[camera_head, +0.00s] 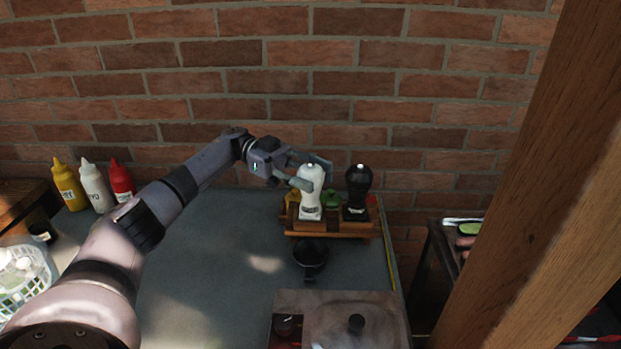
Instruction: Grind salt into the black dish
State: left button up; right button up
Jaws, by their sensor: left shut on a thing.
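A white grinder (311,192) stands upright at the front of a small wooden rack at the back right of the table. My left gripper (312,178) reaches in from the left and is shut on the white grinder's upper part. A black grinder (357,190) stands just to its right on the rack. A dark round dish with a handle (310,258), likely the black dish, sits on the table in front of the rack; its contents cannot be made out. My right gripper is not in view.
The wooden rack (333,234) also holds small green and yellow things. Yellow, white and red bottles (94,186) stand at the back left, near a white basket (22,283). A metal lidded unit (340,318) is at the front. The middle of the grey table (215,270) is clear. A wooden post (535,190) rises at right.

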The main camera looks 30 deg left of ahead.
aim_at(311, 167)
pick_arm(q)
jog(key=shift+f+m+g+b, duration=0.15)
jog(key=shift+m+g+b, duration=0.6)
jog(key=shift+g, duration=0.55)
dwell(0.5)
jog(key=o, duration=1.2)
notch_tip(311, 167, up, 10)
jog(key=shift+r, duration=0.1)
